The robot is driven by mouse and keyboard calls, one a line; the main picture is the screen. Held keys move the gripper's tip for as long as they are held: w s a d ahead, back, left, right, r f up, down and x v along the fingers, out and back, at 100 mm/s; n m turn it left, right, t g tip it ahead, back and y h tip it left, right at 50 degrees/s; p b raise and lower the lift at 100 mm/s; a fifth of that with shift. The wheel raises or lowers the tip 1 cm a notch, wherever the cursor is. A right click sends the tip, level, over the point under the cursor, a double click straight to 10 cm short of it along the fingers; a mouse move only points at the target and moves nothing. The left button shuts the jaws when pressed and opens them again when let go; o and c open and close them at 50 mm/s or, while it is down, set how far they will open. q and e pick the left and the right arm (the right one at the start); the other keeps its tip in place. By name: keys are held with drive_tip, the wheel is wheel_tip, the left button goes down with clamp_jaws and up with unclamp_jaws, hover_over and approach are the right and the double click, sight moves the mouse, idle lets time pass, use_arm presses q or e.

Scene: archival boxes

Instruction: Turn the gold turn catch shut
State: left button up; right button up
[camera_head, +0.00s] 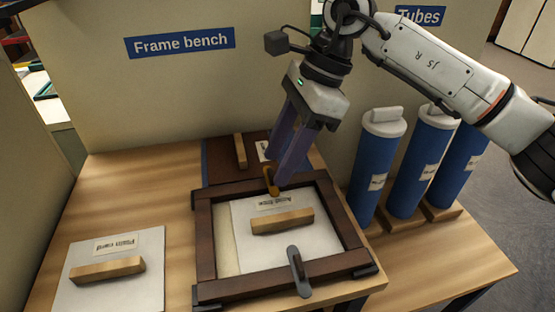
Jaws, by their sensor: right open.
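The gold turn catch (270,183) sits on the far rail of a dark wooden frame (204,240). It points roughly across the rail, its near end by the frame's inner edge; its upper part is partly hidden by my gripper. My right gripper (277,176) reaches down from above, with its two purple fingers apart and their tips at the catch. I cannot tell whether they touch it. A grey turn catch (298,272) lies across the near rail, its far end over the white board (245,255) inside the frame. My left gripper is out of view.
A wooden block handle (282,221) stands on the white board. A labelled plain card (145,290) with a block handle lies at left. A dark piece (222,165) lies behind the frame. Several blue tubes (375,165) stand at right. A panel rises behind the bench.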

drive_tip(key=p+v, duration=0.1)
drive_tip(key=v, duration=0.7)
drive_tip(key=shift+d+r, duration=0.15)
drive_tip(key=shift+r, duration=0.2)
